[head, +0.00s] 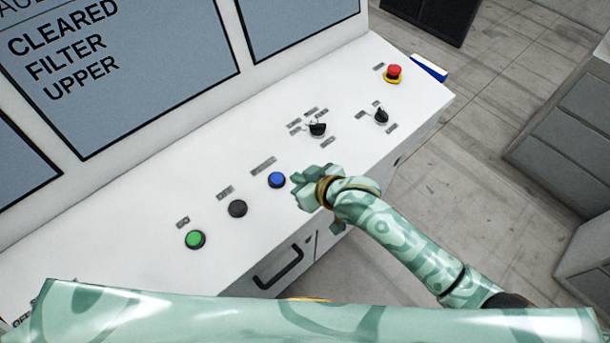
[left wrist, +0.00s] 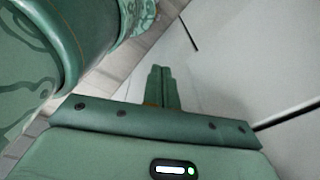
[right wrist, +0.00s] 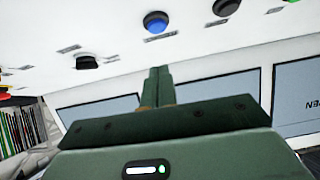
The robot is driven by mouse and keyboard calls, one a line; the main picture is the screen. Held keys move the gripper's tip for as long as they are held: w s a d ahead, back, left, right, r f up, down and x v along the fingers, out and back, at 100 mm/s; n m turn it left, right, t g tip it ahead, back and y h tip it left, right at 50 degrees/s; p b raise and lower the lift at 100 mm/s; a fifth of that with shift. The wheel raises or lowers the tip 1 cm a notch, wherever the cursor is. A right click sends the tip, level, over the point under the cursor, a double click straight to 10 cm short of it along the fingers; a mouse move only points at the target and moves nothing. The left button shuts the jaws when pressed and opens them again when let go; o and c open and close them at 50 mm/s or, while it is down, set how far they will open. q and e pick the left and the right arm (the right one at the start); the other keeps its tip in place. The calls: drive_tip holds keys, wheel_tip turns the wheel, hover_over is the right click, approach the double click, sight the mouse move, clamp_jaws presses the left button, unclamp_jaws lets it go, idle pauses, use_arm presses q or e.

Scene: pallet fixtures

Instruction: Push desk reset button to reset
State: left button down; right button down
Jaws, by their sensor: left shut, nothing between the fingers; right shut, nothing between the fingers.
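A blue button (head: 277,180) in a dark ring sits on the white desk panel. A black button (head: 238,208) and a green button (head: 195,239) are to its left. The small labels are too blurred to read. My right gripper (head: 298,182) is shut and empty, just right of the blue button. In the right wrist view its closed fingertips (right wrist: 159,70) point towards the desk, and the blue button (right wrist: 156,22) shows above them, apart from them. My left gripper (left wrist: 161,70) is shut and empty in the left wrist view, near a pale surface; the head view does not show it.
Two black selector knobs (head: 317,130) (head: 381,116) and a red emergency button (head: 393,73) on a yellow base are farther right on the desk. Screens (head: 120,70) stand along the back. A dark handle (head: 278,268) is on the desk front. Grey floor lies to the right.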

drive_tip(key=shift+v, duration=1.1)
drive_tip(key=shift+w+a, duration=0.1)
